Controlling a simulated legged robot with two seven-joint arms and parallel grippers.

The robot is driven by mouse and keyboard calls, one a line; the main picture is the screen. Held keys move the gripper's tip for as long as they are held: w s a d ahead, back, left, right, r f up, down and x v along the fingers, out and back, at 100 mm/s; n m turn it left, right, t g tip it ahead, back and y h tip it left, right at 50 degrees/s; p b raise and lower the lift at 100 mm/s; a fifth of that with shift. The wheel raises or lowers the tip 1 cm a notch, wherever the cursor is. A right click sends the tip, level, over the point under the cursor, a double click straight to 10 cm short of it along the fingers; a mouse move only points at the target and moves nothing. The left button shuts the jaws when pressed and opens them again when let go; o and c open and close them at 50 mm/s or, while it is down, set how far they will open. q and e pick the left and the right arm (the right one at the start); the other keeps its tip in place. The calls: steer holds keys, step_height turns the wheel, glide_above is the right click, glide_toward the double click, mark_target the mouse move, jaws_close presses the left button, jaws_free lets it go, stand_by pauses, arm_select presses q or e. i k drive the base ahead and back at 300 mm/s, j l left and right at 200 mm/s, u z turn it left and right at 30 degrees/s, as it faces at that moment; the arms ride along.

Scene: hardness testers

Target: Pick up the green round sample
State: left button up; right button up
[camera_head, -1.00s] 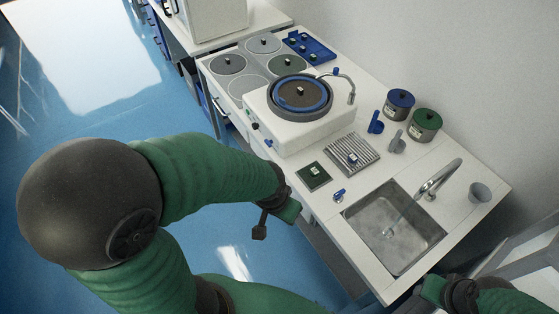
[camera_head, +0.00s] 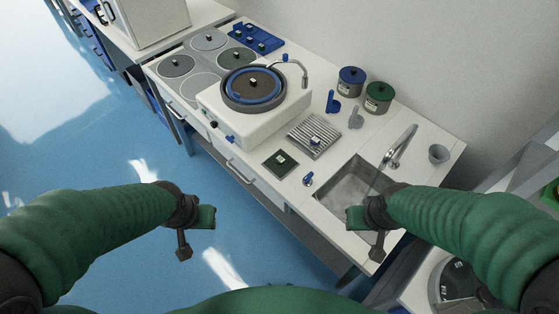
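A dark green square pad (camera_head: 281,163) lies near the front edge of the counter, with a small pale-and-dark piece (camera_head: 280,159) on it. A similar small piece with blue (camera_head: 315,140) sits on a grey ribbed plate (camera_head: 325,130) just behind it. These pieces are too small for me to tell which is the green round sample. My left gripper (camera_head: 196,232) is open and empty, in front of the counter over the floor. My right gripper (camera_head: 366,232) is open and empty, in front of the sink, right of the pad. Neither touches anything.
A white polishing machine (camera_head: 255,118) with a round wheel stands behind the pad. The sink (camera_head: 345,188) is to the right. A blue tray (camera_head: 243,36) with small pieces, grey discs (camera_head: 177,65), a blue-lidded jar (camera_head: 351,77) and a green-lidded jar (camera_head: 378,94) stand farther back.

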mark_target(281, 160)
steer(key=z, duration=0.5)
steer(key=j+z, duration=0.15)
steer(key=z, duration=0.3)
steer(key=i+j+z, duration=0.1)
steer(key=z, duration=0.4)
steer(key=j+z, duration=0.1)
steer(key=z, duration=0.4)
steer(key=k+j+z, duration=0.1)
steer(key=j+z, duration=0.2)
steer(key=k+j+z, duration=0.15)
steer(key=j+z, duration=0.15)
steer(key=j, duration=0.2)
steer(key=k+j+z, duration=0.25)
steer(key=j, duration=0.15)
steer(key=k+j+z, duration=0.1)
steer(key=j+z, duration=0.2)
steer(key=k+j, duration=0.45)
steer(key=j, duration=0.25)
